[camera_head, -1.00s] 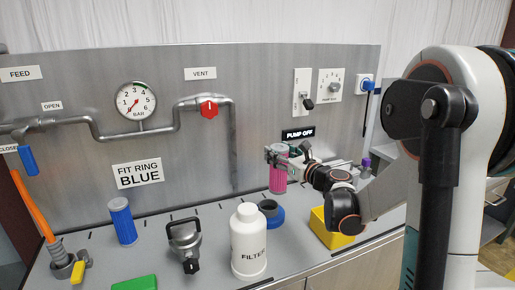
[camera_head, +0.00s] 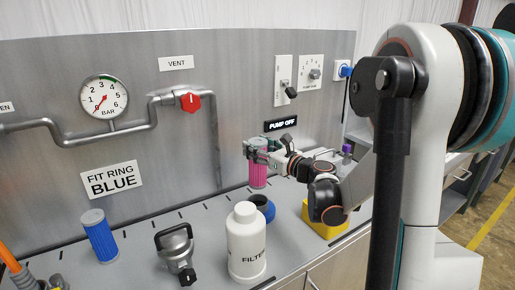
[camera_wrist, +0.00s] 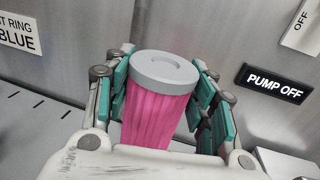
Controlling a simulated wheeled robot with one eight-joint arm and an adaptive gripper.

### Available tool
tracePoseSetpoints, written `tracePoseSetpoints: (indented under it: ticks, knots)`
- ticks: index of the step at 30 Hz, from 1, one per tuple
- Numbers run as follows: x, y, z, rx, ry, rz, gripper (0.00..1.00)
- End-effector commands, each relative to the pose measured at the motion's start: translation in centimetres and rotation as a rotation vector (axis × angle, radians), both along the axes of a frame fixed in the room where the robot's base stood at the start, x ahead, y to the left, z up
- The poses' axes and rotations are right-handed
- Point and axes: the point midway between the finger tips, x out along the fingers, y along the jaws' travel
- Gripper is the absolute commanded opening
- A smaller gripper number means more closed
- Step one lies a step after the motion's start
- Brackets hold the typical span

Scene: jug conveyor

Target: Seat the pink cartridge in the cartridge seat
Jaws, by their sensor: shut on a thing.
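The pink cartridge (camera_head: 258,178) is a ribbed upright cylinder with a grey cap. My gripper (camera_head: 260,150) is shut on its upper part from the right, close to the back panel. In the wrist view the cartridge (camera_wrist: 155,115) stands between the teal finger pads of my gripper (camera_wrist: 166,75), its cap showing above them. Its lower end is hidden there. A dark round cup with a blue ring (camera_head: 264,210), which looks like the cartridge seat, stands on the bench just in front of and below the cartridge. The cartridge is apart from it.
A white FILTER bottle (camera_head: 246,245) stands close in front of the cup. A grey handled fitting (camera_head: 175,250) and a blue cylinder (camera_head: 99,238) stand to the left. A yellow block (camera_head: 322,222) lies under my arm. A panel with a red vent valve (camera_head: 190,102) rises behind.

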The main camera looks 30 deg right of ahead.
Motion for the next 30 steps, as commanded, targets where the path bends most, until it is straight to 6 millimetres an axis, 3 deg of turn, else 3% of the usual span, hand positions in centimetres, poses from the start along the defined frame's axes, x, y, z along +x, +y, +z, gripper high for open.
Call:
tracePoseSetpoints:
  ticks: [18,30]
  knots:
    - [0.0,0.0,-5.1,0.000,0.000,0.000,0.12]
    - [0.0,0.0,-5.5,0.000,0.000,0.000,0.12]
